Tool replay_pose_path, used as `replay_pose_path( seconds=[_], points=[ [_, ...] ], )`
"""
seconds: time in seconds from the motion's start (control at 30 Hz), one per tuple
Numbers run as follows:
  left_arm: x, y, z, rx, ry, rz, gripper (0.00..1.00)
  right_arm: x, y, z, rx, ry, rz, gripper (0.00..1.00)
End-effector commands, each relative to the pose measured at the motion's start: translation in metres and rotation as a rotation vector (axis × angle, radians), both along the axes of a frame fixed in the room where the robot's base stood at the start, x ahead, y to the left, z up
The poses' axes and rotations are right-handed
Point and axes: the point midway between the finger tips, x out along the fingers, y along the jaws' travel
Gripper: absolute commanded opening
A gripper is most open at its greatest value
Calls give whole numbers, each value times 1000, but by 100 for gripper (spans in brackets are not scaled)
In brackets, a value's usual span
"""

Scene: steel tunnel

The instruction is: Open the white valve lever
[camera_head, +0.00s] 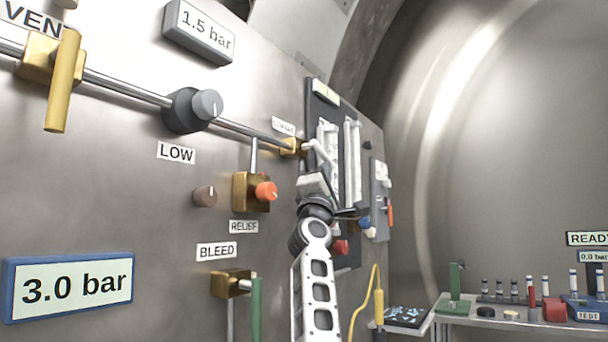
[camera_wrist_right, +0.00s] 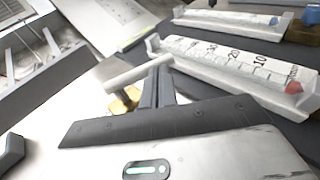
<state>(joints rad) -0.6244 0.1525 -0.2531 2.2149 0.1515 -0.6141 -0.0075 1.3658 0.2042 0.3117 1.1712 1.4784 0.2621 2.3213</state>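The white valve lever (camera_head: 320,152) sits on a brass valve body (camera_head: 292,147) at the right end of the horizontal pipe. In the right wrist view the lever (camera_wrist_right: 132,76) is a pale bar slanting up to the right, with brass (camera_wrist_right: 122,104) below it. My right gripper (camera_head: 312,184) is just below the lever in the head view. In the wrist view its two dark fingers (camera_wrist_right: 158,86) are close together, with their tips at the bar's right part. The bar runs across the tips, not visibly between them. Contact is unclear. My left gripper is not in view.
A dark board with white syringe-like tubes (camera_head: 353,160) stands close behind the gripper. An orange-knobbed relief valve (camera_head: 265,191), a grey LOW knob (camera_head: 207,104) and a yellow vent lever (camera_head: 63,82) are on the steel panel. A bench (camera_head: 470,322) with small items stands lower right.

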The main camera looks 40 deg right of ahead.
Motion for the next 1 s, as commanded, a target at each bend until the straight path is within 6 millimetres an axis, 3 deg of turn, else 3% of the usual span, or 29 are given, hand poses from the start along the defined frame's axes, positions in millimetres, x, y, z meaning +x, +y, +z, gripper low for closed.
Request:
replay_pose_path(
  seconds=[0.4, 1.0],
  points=[
    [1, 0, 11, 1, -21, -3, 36, -3, -16, 14, 2, 0, -2, 0],
    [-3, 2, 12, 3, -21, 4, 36, -4, -21, 20, 1, 0, -2, 0]
  ],
)
